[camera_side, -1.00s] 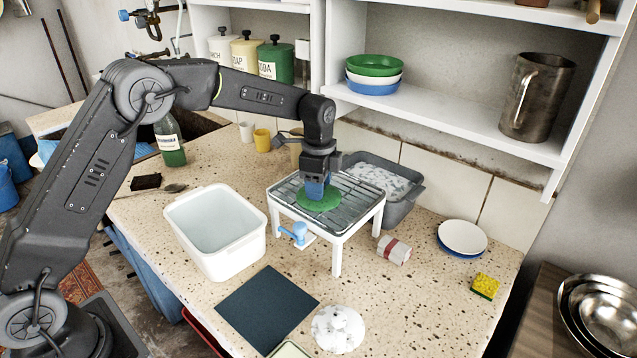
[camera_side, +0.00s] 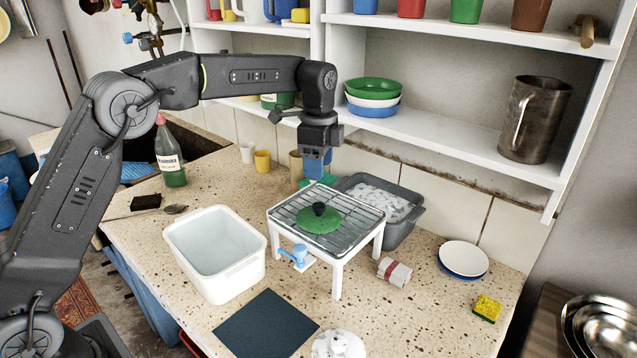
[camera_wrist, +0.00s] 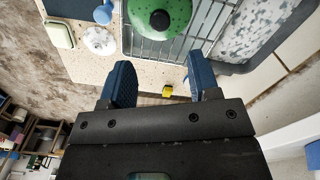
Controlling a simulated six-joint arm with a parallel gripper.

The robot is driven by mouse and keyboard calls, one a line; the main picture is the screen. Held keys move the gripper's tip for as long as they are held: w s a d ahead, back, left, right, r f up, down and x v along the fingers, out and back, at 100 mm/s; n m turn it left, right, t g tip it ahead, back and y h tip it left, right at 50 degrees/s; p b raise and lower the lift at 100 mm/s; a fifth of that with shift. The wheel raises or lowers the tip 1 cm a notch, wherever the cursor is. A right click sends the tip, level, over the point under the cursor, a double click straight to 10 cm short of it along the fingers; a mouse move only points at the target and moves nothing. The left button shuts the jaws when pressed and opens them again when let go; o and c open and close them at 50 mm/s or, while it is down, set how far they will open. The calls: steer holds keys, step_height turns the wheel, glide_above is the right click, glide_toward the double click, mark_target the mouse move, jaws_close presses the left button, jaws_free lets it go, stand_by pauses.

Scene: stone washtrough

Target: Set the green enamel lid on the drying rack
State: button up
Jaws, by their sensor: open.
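The green enamel lid (camera_side: 320,222) with a dark knob lies flat on the wire drying rack (camera_side: 362,203), knob up. The rack is a grey wire grid on a white stand with legs. The lid also shows at the top of the wrist view (camera_wrist: 158,14), resting on the rack's wires (camera_wrist: 213,22). My gripper (camera_side: 314,172) is above the lid and apart from it, with blue fingers. In the wrist view its two fingers (camera_wrist: 158,85) are spread, with nothing between them.
A white tub (camera_side: 214,285) stands left of the rack. A grey basin (camera_side: 405,225) of foamy water is behind it. A rolled cloth (camera_side: 394,272), plates (camera_side: 463,257) and a sponge (camera_side: 487,307) lie to the right. A shelf (camera_side: 450,125) is behind.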

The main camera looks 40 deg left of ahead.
steer(key=shift+s+r, duration=0.1)
steer(key=shift+r, duration=0.7)
steer(key=s+r+n+t, duration=0.1)
steer(key=s+r+n, duration=0.25)
steer(key=s, duration=0.35)
steer(key=s+r+n+t, duration=0.2)
steer(key=s+r+n, duration=0.15)
steer(key=s, duration=0.45)
steer(key=s+f+n+t, duration=0.1)
steer(key=s+f+n, duration=0.1)
steer(key=s, duration=0.7)
steer(key=s+a+f+n+t, duration=0.1)
steer(key=s+f+n, duration=0.2)
steer(key=s, duration=0.6)
steer(key=shift+f+n+t, duration=0.3)
steer(key=shift+f+n, duration=0.05)
steer(key=shift+n, duration=0.35)
